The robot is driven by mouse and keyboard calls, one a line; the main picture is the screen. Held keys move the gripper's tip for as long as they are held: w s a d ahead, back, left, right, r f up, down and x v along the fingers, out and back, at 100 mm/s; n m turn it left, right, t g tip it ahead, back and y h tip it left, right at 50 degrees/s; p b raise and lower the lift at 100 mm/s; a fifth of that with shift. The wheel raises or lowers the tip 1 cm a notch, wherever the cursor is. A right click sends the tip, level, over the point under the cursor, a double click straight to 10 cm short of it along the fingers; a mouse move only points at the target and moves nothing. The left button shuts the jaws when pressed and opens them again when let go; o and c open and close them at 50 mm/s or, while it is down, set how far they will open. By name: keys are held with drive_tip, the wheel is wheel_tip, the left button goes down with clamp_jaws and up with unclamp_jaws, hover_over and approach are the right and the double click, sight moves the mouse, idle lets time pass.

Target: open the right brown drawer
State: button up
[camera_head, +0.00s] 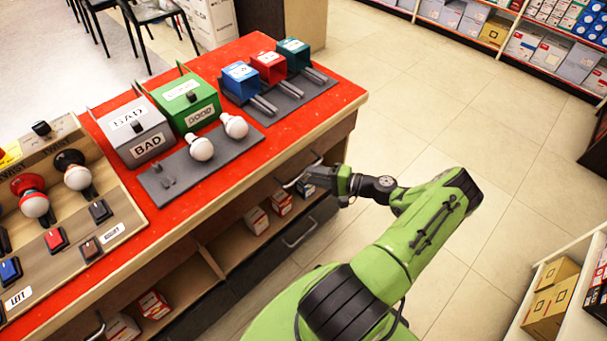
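The right brown drawer (331,153) is set just below the red tabletop at the right end of the counter. It looks shut. A thin metal handle (296,181) shows on its front. My green arm reaches in from the lower right. My dark gripper (306,186) is at the drawer front, right by this handle. The fingertips are small and dark here, so I cannot tell whether they are around the handle, touching it, or open or shut.
The red counter (225,165) carries bulb testers and colored boxes. Below the drawer are an open shelf with small boxes (257,219) and a dark lower drawer with a handle (299,233). Tiled floor (440,110) is free to the right. A white shelf (575,320) stands at lower right.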

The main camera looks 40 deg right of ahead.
sight(304, 174)
drive_tip(key=x, duration=0.4)
clamp_jaws()
